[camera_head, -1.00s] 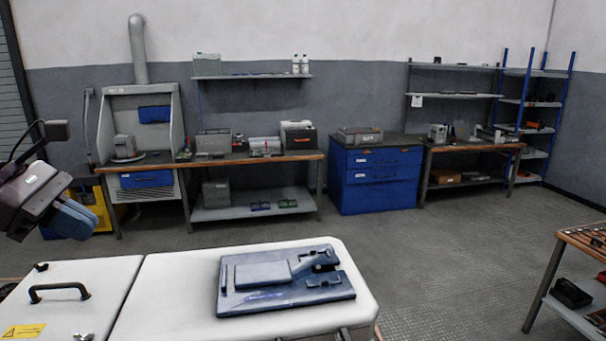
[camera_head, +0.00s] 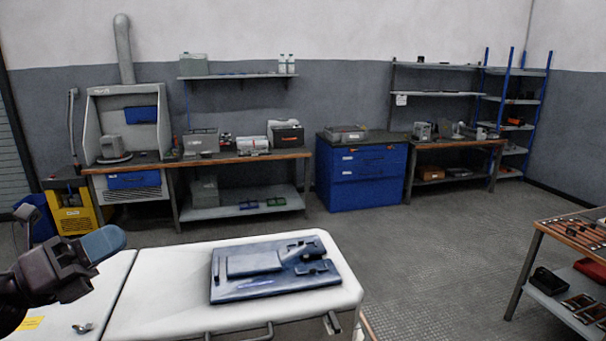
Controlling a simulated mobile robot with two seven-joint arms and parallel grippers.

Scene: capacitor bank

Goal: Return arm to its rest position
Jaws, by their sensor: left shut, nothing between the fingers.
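My left gripper (camera_head: 103,244) comes in from the left edge, dark with blue-grey fingertips. It is shut with nothing in it, and is held over the white cabinet's left part, apart from the blue-grey plate. My right gripper is out of view. The blue-grey plate (camera_head: 330,283) with a raised block and a slotted fitting lies flat on the white cabinet top (camera_head: 190,285).
A workbench (camera_head: 240,158) and a blue drawer cabinet (camera_head: 365,190) stand along the back wall. A yellow unit (camera_head: 77,218) stands at the left. A tool table (camera_head: 570,243) is at the right. The floor (camera_head: 440,240) between is open.

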